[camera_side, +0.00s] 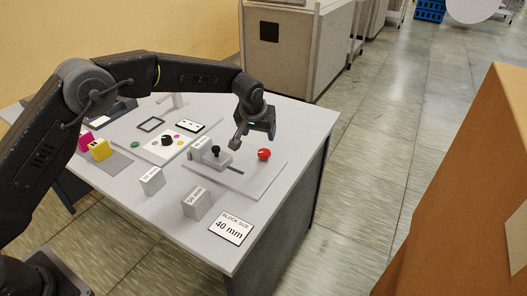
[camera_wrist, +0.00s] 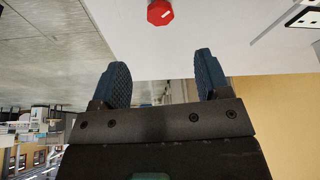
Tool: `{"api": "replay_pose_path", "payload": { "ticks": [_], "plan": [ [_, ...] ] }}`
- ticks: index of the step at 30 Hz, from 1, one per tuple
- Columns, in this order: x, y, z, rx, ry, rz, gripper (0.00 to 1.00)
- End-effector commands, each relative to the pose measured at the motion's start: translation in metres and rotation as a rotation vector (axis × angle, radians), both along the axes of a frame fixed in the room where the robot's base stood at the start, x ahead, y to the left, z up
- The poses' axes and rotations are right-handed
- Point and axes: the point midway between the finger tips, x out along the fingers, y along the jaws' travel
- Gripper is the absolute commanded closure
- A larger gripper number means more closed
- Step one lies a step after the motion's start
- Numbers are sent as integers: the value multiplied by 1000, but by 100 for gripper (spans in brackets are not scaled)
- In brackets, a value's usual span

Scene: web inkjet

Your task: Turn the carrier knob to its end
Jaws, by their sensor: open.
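A red knob (camera_side: 264,154) sits at the right end of a light grey plate (camera_side: 262,177) with a dark slot. It also shows at the top edge of the wrist view (camera_wrist: 160,12), faceted, with a white mark. A grey carrier block (camera_side: 203,149) stands at the plate's left, with a small black knob (camera_side: 216,149) beside it. I cannot tell for certain which knob is the carrier knob. My gripper (camera_side: 256,132) is above the plate's back edge, close to the red knob in the picture. Its two fingers (camera_wrist: 161,62) are apart with nothing between them.
A panel with a black dial (camera_side: 167,140) and colour dots lies behind left. Yellow (camera_side: 100,149) and magenta items are farther left. The table's right edge is close by.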

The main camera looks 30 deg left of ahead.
Motion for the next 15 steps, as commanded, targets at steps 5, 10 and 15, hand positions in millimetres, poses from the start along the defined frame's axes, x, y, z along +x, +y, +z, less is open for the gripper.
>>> {"api": "replay_pose_path", "payload": {
  "ticks": [5, 10, 15],
  "plan": [
    [13, 4, -36, -1, 5, 2, 30],
    [26, 6, -68, -1, 3, 2, 30],
    [37, 9, -93, -2, 3, 1, 30]
  ]
}}
